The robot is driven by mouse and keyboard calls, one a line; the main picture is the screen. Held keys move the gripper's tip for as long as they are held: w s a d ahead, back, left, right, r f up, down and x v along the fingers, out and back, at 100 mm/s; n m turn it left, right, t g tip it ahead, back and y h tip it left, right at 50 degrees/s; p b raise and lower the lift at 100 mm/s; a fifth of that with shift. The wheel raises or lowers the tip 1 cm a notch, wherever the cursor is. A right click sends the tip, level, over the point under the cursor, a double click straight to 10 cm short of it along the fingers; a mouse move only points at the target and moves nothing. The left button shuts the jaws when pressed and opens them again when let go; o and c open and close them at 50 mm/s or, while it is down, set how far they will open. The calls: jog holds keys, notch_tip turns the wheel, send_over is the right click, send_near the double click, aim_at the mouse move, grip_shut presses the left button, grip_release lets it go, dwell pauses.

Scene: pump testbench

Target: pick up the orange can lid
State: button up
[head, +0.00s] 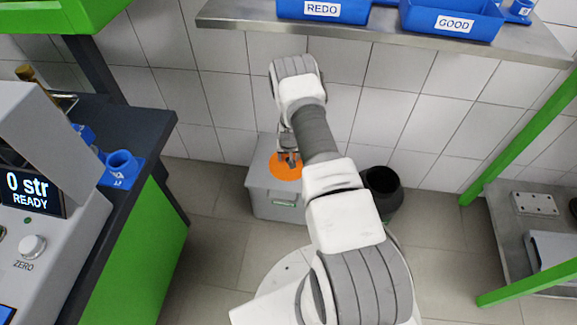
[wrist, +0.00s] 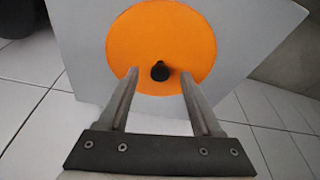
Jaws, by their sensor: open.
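The orange can lid (head: 279,168) is a flat round disc on top of a grey box-shaped can (head: 268,201) on the floor. In the wrist view my gripper (wrist: 159,74) is open, with one finger on each side of the knob and nothing held. I cannot tell whether the fingertips touch the lid.
A black bin (head: 383,185) stands right of the can, beside my arm. A dark bench with a green side (head: 150,262) is at left. A steel shelf (head: 385,28) with blue bins runs above along the tiled wall. A green-framed rack (head: 515,190) is at right.

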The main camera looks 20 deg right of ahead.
jog(key=shift+w+d+f, duration=0.1)
jog(key=shift+w+f, duration=0.05)
jog(key=shift+f, duration=0.25)
grip_shut()
